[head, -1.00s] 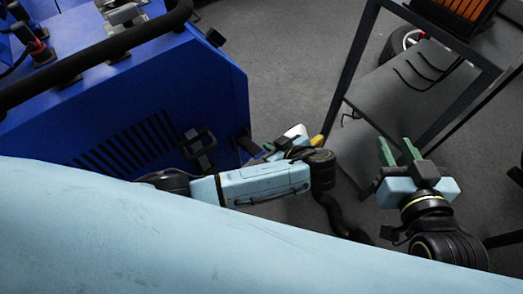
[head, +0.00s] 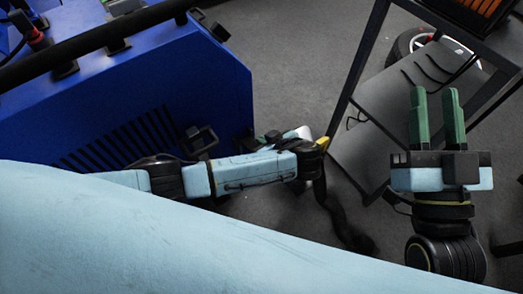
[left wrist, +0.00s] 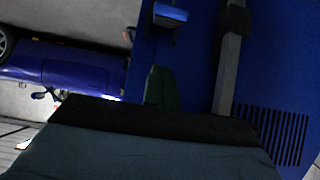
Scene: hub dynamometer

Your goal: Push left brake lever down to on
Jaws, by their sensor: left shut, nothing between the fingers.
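I cannot tell for sure which part is the left brake lever. In the left wrist view a grey bar (left wrist: 229,65) with a dark block on it stands along the blue machine's side, just right of my left gripper (left wrist: 160,88). The left gripper's green fingers are together and empty, and no contact with the bar can be made out. In the head view the left gripper (head: 271,137) is mostly hidden behind my arm, near the machine's right corner. My right gripper (head: 436,115) is open and empty, in front of the dark stand.
The blue machine (head: 225,80) fills the left, with a vented side, a black rail and a black bracket (head: 201,138). A dark metal stand (head: 385,135) stands at right, with a wheel (head: 408,45) behind it. Grey floor (head: 290,60) lies clear between them.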

